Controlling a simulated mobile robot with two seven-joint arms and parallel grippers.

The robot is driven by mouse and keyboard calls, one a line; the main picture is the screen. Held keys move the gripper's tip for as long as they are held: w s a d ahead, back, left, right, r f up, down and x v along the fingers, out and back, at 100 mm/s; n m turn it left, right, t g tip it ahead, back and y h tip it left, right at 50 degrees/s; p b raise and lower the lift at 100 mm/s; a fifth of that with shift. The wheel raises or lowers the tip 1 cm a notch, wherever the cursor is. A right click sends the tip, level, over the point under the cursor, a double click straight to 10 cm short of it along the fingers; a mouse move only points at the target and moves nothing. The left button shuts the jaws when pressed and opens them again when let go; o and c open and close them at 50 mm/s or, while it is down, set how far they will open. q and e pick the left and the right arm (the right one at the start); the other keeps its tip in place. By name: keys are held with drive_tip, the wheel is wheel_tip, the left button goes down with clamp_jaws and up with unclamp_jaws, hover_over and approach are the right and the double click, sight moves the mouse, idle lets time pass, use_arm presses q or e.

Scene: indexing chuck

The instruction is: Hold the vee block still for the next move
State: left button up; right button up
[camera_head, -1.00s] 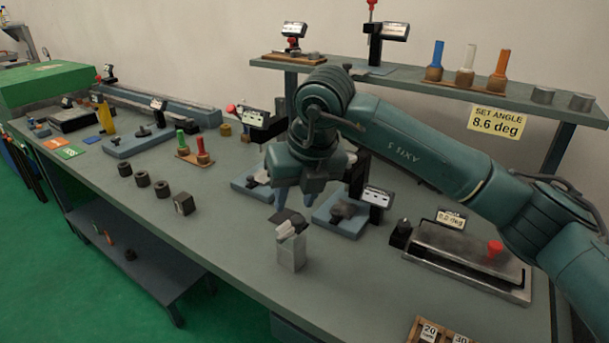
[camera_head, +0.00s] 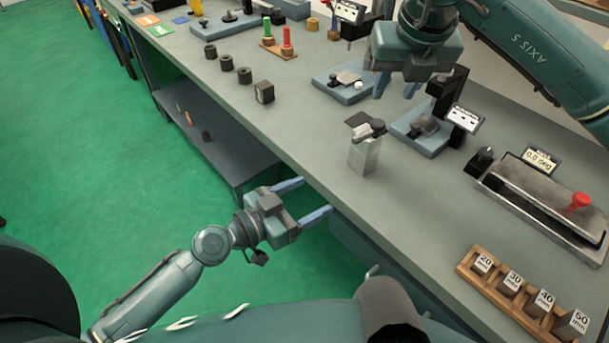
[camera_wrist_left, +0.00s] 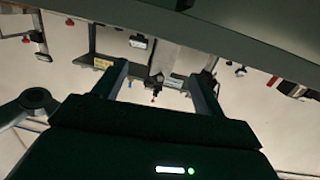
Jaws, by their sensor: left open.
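A pale metal upright block (camera_head: 364,156) with a dark clamp-like part on top stands near the front edge of the bench; it looks like the vee block, but I cannot make out a vee groove. My left gripper (camera_head: 316,198) is open and empty, in front of and below the bench edge, to the left of the block and apart from it. Its two spread fingers also show in the left wrist view (camera_wrist_left: 163,68), with nothing between them. My right gripper (camera_head: 397,88) points down behind the block, fingers apart, with nothing visible between them.
Blue-based gauge stands (camera_head: 421,134) sit behind the block. A sine-bar-like fixture (camera_head: 545,205) and a wooden rack of marked blocks (camera_head: 525,296) are to the right. A dark square block (camera_head: 264,92) and several dark rings lie left. A lower shelf (camera_head: 225,150) is beneath the bench.

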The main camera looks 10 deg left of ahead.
sight(358, 151)
use_arm(q)
drive_tip(key=shift+m+t+h, duration=0.3)
drive_tip(key=shift+h, duration=0.1)
drive_tip(key=w+d+r, duration=0.1)
drive_tip(key=w+d, duration=0.1)
drive_tip(key=w, duration=0.2)
drive_tip(key=w+d+r, duration=0.1)
drive_tip(key=w+d, duration=0.2)
drive_tip(key=w, duration=0.1)
drive_tip(key=w+d+r, duration=0.1)
drive_tip(key=w+d, duration=0.2)
drive_tip(key=w, duration=0.1)
drive_tip(key=shift+w, duration=0.2)
drive_tip(key=shift+c, duration=0.2)
drive_tip(key=c, duration=1.2)
drive_tip(key=o, duration=0.6)
drive_tip(key=c, duration=0.5)
drive_tip(key=shift+s+f, duration=0.1)
drive_tip(key=shift+f, duration=0.1)
